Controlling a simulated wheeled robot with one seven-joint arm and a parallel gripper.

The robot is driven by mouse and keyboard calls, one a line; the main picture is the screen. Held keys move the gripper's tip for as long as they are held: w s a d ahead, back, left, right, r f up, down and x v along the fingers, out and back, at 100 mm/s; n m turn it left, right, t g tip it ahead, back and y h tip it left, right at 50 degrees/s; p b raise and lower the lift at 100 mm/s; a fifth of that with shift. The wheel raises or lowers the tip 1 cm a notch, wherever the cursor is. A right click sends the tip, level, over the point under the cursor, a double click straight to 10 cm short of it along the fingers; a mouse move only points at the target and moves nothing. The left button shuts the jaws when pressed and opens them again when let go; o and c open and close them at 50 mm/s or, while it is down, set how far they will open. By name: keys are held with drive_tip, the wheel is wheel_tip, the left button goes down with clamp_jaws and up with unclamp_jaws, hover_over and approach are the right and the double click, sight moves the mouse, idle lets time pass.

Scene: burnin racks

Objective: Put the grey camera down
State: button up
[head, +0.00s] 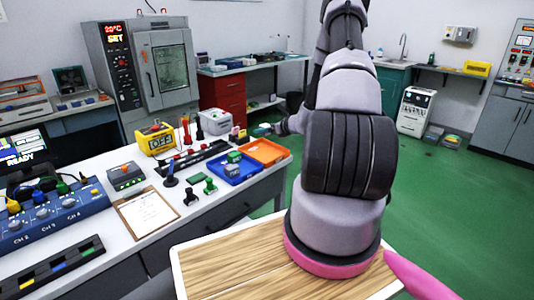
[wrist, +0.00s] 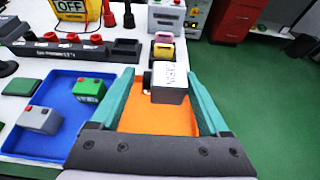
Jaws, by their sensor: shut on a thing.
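The grey camera (wrist: 170,80) is between the teal fingers of my gripper (wrist: 168,98) in the wrist view. It has a pale top with dark lettering, a grey near face and a dark part at its left. My gripper is shut on it. The orange tray (wrist: 150,122) shows below and between the fingers; I cannot tell whether the camera touches it. In the head view my gripper (head: 262,130) is just beyond the orange tray (head: 270,158), at the far right part of the white bench, and the camera is too small to make out surely.
A blue tray (wrist: 62,112) left of the orange one holds a grey block and a green block (wrist: 89,90). Yellow (wrist: 163,51) and pink pieces stand beyond the camera. A black rack (wrist: 70,50) lies at left. Green floor is open to the right.

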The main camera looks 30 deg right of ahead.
hover_over(265, 155)
drive_tip(key=f, duration=0.4)
drive_tip(key=shift+s+d+f, duration=0.1)
drive_tip(key=shift+d+f, duration=0.2)
drive_tip(key=shift+f, duration=0.05)
drive_tip(key=shift+a+f, duration=0.2)
drive_tip(key=shift+f, duration=2.05)
drive_tip(key=shift+f, duration=0.15)
